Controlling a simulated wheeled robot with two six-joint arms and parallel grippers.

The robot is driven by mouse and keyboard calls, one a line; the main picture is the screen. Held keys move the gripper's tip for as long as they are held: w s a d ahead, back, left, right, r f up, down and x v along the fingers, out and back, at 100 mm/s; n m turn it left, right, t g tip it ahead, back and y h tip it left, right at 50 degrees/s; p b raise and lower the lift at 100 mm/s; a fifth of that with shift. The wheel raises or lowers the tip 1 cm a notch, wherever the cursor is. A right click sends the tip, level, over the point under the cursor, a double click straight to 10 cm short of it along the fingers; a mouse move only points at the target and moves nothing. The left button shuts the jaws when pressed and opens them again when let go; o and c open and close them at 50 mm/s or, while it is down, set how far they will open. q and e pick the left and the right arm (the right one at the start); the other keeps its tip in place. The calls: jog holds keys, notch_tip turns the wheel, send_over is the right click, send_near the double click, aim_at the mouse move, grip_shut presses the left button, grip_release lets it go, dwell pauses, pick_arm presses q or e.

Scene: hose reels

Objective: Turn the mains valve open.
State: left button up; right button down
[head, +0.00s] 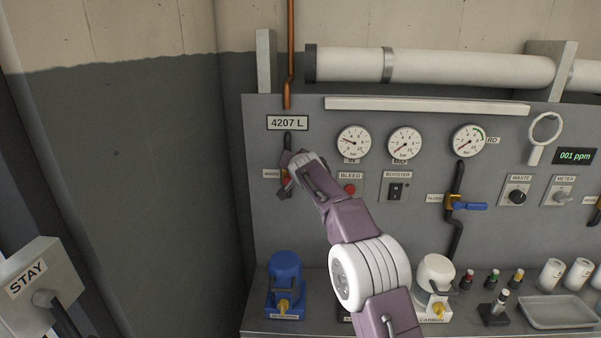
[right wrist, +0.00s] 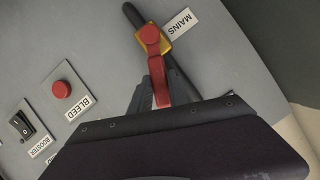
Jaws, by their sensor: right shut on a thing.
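The mains valve has a red lever (right wrist: 155,60) on a yellow body, beside the MAINS label (right wrist: 178,24) in the right wrist view. In the head view only a little of the red lever (head: 287,181) shows at the left of the grey panel, mostly hidden by my right arm. My right gripper (right wrist: 160,92) is shut on the red lever, with a dark finger beside it; the fingertips are partly hidden. It also shows at the valve in the head view (head: 288,184). My left gripper is not in view.
A red BLEED button (head: 350,189) and a BOOSTER switch (head: 396,191) are right of the valve. Pressure gauges (head: 354,141) sit above. A blue-handled valve (head: 470,206) is further right. A blue housing (head: 285,278) stands on the bench below.

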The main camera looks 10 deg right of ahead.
jog(key=shift+w+a+r+n+g+h+p, duration=0.15)
jog(key=shift+a+n+h+p, duration=0.25)
jog(key=shift+a+n+p, duration=0.2)
jog(key=shift+w+a+r+n+g+h+p, duration=0.1)
jog(key=shift+a+r+n+g+h+p, duration=0.1)
jog(key=shift+a+n+h+p, duration=0.35)
jog(key=shift+w+a+r+n+g+h+p, duration=0.15)
jog(key=shift+a+n+h+p, duration=0.15)
jog(key=shift+n+p, duration=0.4)
jog(key=shift+a, duration=0.1)
jog(key=c, duration=1.2)
grip_release()
jog(key=shift+f, duration=0.1)
jog(key=shift+c, duration=0.2)
jog(key=b+v, duration=0.5)
jog(key=v, duration=0.4)
